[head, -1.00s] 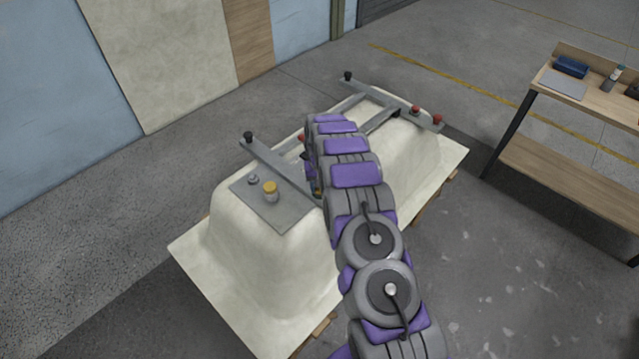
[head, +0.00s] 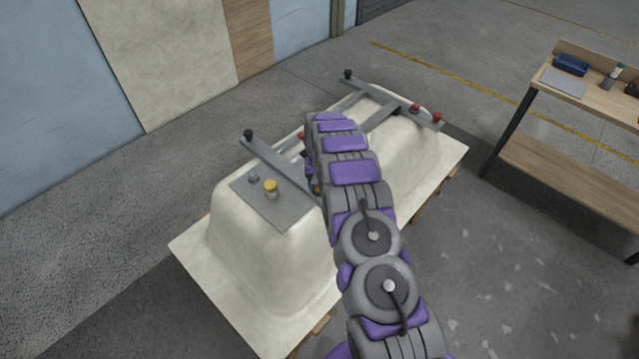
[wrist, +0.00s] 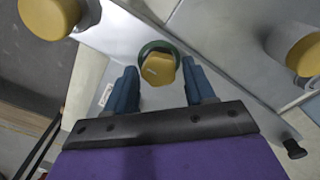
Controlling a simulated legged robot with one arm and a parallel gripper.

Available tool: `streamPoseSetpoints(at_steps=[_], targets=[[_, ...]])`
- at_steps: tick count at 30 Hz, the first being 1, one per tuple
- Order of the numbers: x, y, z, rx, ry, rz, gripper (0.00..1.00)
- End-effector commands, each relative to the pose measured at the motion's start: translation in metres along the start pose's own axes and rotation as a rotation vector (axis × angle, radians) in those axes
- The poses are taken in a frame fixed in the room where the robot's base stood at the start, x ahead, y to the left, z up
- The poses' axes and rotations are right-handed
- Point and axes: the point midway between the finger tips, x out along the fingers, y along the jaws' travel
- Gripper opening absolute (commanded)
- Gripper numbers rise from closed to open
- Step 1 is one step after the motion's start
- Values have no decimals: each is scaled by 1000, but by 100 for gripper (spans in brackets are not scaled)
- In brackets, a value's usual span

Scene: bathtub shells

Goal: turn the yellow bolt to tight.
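In the wrist view a yellow bolt (wrist: 158,69) with a faceted head stands in a dark green ring (wrist: 157,48) on a grey metal bar. My gripper (wrist: 160,66) has its two blue fingers apart, one on each side of the bolt head. Narrow gaps show between the head and the fingers, so I see no grip. In the head view my arm covers the gripper and most of this area. A bit of yellow (head: 317,189) shows at the arm's left edge; I cannot tell if it is this bolt.
A yellow-capped post (head: 270,187) stands on the grey plate (head: 285,212) of the pale tub shell (head: 265,265). Yellow caps flank the gripper in the wrist view, left (wrist: 50,15) and right (wrist: 297,48). The frame carries black (head: 248,134) and red (head: 437,118) knobs. A workbench (head: 590,95) stands right.

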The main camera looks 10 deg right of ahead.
Motion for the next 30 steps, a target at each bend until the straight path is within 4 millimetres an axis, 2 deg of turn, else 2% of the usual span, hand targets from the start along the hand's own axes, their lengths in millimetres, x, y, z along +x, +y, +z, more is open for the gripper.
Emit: streamPoseSetpoints(at_steps=[3, 11, 17, 23, 30], targets=[[0, 0, 0, 0, 0, 0, 64], [0, 0, 0, 0, -1, 1, 64], [-12, 0, 0, 0, 1, 0, 64], [-45, 0, -2, 0, 5, -1, 64], [-98, 0, -2, 0, 4, -1, 64]])
